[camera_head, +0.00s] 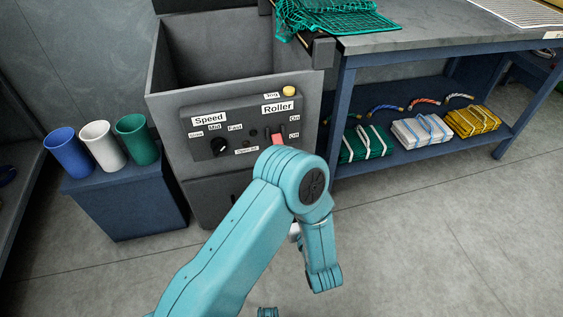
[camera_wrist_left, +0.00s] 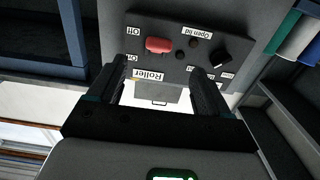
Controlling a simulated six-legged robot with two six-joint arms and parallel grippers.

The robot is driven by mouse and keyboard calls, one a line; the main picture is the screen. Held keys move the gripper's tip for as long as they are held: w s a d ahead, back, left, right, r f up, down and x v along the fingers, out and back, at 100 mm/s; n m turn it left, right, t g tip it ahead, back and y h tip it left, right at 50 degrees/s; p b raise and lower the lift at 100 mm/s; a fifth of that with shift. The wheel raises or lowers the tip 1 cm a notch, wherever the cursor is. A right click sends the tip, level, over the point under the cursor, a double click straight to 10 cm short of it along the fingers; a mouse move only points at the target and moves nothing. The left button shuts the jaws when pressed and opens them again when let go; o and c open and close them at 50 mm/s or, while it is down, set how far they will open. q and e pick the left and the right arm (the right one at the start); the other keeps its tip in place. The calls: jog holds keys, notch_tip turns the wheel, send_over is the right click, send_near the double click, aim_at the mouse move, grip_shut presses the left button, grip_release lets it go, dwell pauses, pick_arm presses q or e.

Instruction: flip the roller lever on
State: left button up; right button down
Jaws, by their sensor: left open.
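The roller lever (camera_head: 277,137) is a red handle on the dark control panel (camera_head: 232,133), below the "Roller" label and beside the "On" and "Off" labels. In the head view it sits nearer "Off", and my arm hides what is just below it. In the left wrist view, upside down, the red lever (camera_wrist_left: 160,45) shows beyond the fingertips. My left gripper (camera_wrist_left: 164,74) is open and empty, facing the panel, with the lever apart from both fingers. In the head view its fingers are hidden behind my arm. My right gripper is not in view.
The panel also has a black speed knob (camera_head: 219,147) and a yellow button (camera_head: 289,91). A grey bin (camera_head: 160,80) opens behind it. Blue, white and green cups (camera_head: 137,139) stand at left. A workbench (camera_head: 440,45) with a green net (camera_head: 325,18) is at right.

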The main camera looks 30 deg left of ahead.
pick_arm(q)
jog(key=b+x, duration=0.3)
jog(key=x, duration=1.2)
jog(key=shift+w+a, duration=0.15)
jog(key=shift+a, duration=0.05)
